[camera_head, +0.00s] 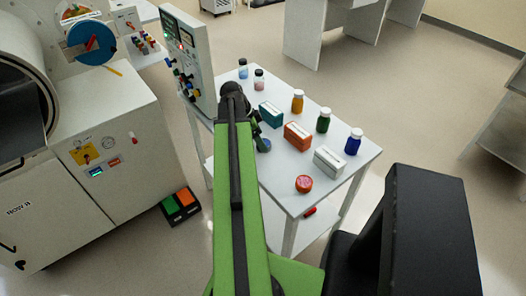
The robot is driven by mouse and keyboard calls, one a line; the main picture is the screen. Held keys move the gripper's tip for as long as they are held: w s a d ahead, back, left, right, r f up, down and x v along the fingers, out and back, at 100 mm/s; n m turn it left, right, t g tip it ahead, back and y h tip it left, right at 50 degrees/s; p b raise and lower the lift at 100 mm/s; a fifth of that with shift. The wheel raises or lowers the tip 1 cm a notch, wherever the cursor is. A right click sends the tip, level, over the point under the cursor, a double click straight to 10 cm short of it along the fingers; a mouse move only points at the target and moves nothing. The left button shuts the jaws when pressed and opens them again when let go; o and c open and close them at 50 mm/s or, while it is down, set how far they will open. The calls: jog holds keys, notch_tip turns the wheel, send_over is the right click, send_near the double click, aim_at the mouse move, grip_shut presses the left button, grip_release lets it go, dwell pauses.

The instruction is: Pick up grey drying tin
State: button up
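The grey tin (330,162) is a light grey box with a label, lying on the right part of the white table (285,193). An orange tin (297,136) and a teal tin (271,114) of similar shape lie to its left. My green arm reaches forward over the table's left side. My gripper (260,138) is small and partly hidden behind the arm, left of the orange tin and well apart from the grey tin. I cannot make out whether its fingers are open.
A red round tin (304,184) sits near the front edge. A blue bottle (353,142), a green bottle (323,121) and an orange bottle (297,102) stand behind the tins. A control panel (190,58) rises at the table's left end. A glovebox cabinet (110,140) stands further left.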

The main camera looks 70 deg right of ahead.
jog(key=b+x, duration=0.1)
jog(key=x, duration=0.2)
jog(key=shift+w+a+b, duration=0.1)
jog(key=shift+w+b, duration=0.05)
jog(key=shift+b, duration=0.15)
jog(key=shift+r, duration=0.15)
jog(key=c, duration=1.5)
jog(key=shift+r+p, duration=0.1)
jog(key=shift+p, duration=0.2)
